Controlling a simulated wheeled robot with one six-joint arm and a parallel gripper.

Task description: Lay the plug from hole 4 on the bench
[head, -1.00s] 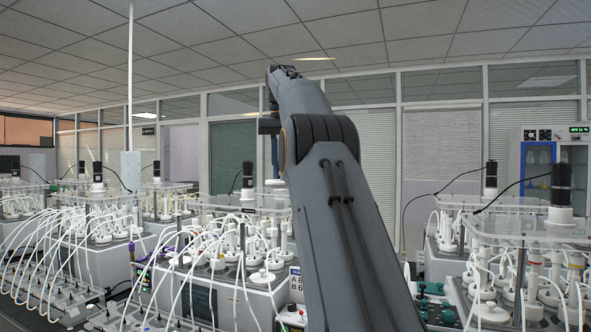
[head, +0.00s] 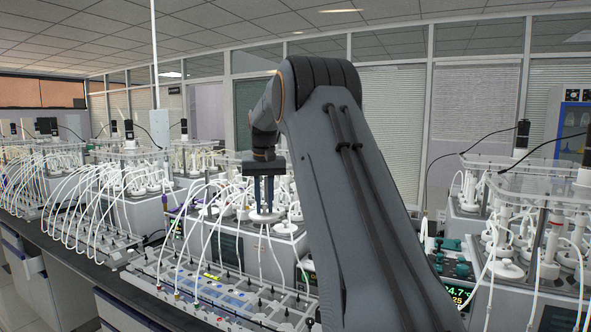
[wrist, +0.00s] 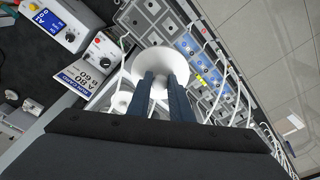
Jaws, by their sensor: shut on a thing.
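My gripper (head: 265,203) points down in front of a reactor in the head view, with its two dark fingers shut on a white round plug (head: 264,217). In the wrist view the plug (wrist: 152,54) shows as a broad white disc beyond the fingertips (wrist: 162,80). It appears to be in the air, with a control strip and white tubes behind it. Hole 4 cannot be made out. The dark bench top (head: 62,252) shows at the lower left of the head view.
Reactors with white tubes stand behind and left, and another reactor (head: 540,215) stands at right. A long control strip (head: 215,290) lies along the bench front. A card marked A 80, B 60 (wrist: 90,72) and another white disc (wrist: 121,101) are near the plug.

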